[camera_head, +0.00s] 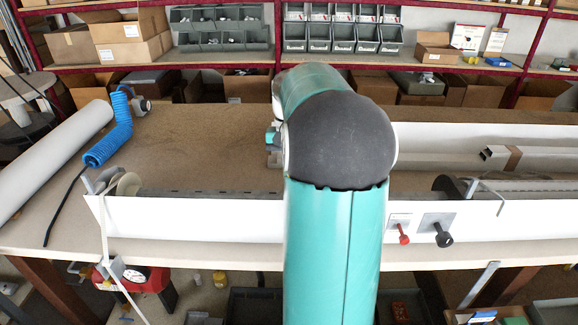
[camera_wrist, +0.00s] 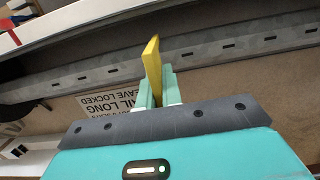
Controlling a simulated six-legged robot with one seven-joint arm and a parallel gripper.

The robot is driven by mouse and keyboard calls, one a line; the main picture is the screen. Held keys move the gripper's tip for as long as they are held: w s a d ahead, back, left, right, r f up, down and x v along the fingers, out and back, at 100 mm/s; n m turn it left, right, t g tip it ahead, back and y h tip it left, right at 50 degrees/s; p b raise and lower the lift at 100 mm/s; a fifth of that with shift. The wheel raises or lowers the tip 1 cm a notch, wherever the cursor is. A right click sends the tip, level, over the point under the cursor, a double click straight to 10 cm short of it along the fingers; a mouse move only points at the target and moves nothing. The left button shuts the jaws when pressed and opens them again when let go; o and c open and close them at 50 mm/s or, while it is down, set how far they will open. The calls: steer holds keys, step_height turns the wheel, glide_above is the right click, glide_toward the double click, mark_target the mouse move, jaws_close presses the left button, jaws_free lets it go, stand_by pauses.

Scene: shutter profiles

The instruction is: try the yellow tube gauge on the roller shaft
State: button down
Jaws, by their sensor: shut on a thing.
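The yellow tube gauge (camera_wrist: 152,58) is a thin yellow piece standing up between the fingers of my gripper (camera_wrist: 157,88) in the wrist view. My gripper is shut on its lower part. The roller shaft (camera_wrist: 205,52) appears to be the long grey slotted bar crossing the wrist view behind the gauge; whether the gauge touches it, I cannot tell. In the head view the slotted grey shaft (camera_head: 215,194) shows as a strip inside the long white box. My arm hides the gripper and gauge there.
The white box (camera_head: 190,220) runs along the bench front, with a red-knobbed piece (camera_head: 403,235) and a black-knobbed piece (camera_head: 442,234) on its face. A blue coiled hose (camera_head: 110,140) and white roll (camera_head: 50,160) lie left. Printed lettering (camera_wrist: 110,103) shows near the gripper.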

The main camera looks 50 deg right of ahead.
steer(key=shift+f, duration=3.1)
stand_by(0.3)
stand_by(1.0)
steer(key=shift+r, duration=5.55)
